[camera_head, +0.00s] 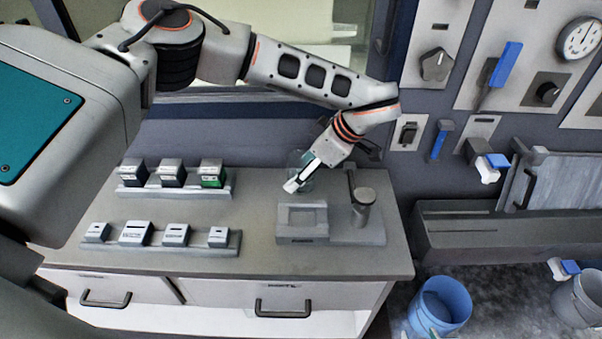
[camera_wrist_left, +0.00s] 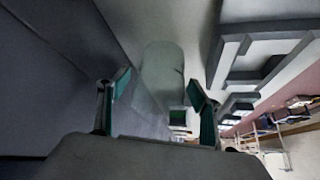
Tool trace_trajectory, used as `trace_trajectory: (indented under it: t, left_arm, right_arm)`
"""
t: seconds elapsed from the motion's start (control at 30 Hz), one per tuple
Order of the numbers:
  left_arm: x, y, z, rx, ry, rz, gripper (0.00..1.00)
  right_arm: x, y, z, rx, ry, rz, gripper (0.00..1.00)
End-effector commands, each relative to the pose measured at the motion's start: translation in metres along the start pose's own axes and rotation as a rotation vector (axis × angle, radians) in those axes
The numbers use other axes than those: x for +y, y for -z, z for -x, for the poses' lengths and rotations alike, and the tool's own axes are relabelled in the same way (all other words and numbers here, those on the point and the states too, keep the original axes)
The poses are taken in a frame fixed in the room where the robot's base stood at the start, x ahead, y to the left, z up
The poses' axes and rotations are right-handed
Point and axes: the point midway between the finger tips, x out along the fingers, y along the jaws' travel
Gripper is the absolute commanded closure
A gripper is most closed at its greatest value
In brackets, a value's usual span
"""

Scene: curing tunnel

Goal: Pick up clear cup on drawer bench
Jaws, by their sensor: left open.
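The clear cup (camera_head: 306,182) stands on the drawer bench (camera_head: 260,262), near its back edge, behind a grey block with a square recess. It is see-through and faint. My left gripper (camera_head: 297,180), on the arm reaching in from the left, overlaps the cup in the head view and points down and left. In the left wrist view its two teal-padded fingers (camera_wrist_left: 162,112) are apart, with the cup (camera_wrist_left: 162,68) showing ahead in the gap. I cannot tell whether either finger touches the cup.
The recessed block (camera_head: 302,236) and a grey post (camera_head: 364,208) stand close by on the right. Two racks of small boxes, the rear rack (camera_head: 178,195) and front rack (camera_head: 155,249), are on the left. A blue bucket (camera_head: 440,305) is on the floor at right.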

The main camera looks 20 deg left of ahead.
Motion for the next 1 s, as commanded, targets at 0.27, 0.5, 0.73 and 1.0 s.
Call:
trace_trajectory:
  t: [0.27,0.5,0.73,1.0]
  left_arm:
    - [0.0,0.0,-0.006,0.0,-0.002,-0.001,0.36]
    - [0.0,0.0,-0.006,0.0,-0.001,-0.001,0.72]
    - [0.0,0.0,-0.006,0.0,-0.001,-0.001,0.72]
    - [0.001,0.006,0.004,0.0,-0.003,0.0,0.72]
  right_arm:
    - [0.001,0.002,0.0,0.002,-0.001,0.0,0.6]
    - [0.0,-0.002,-0.001,-0.005,0.0,0.001,0.6]
    - [0.0,-0.004,-0.001,-0.007,0.001,0.001,0.6]
    - [0.0,-0.003,-0.001,-0.005,0.0,0.001,0.6]
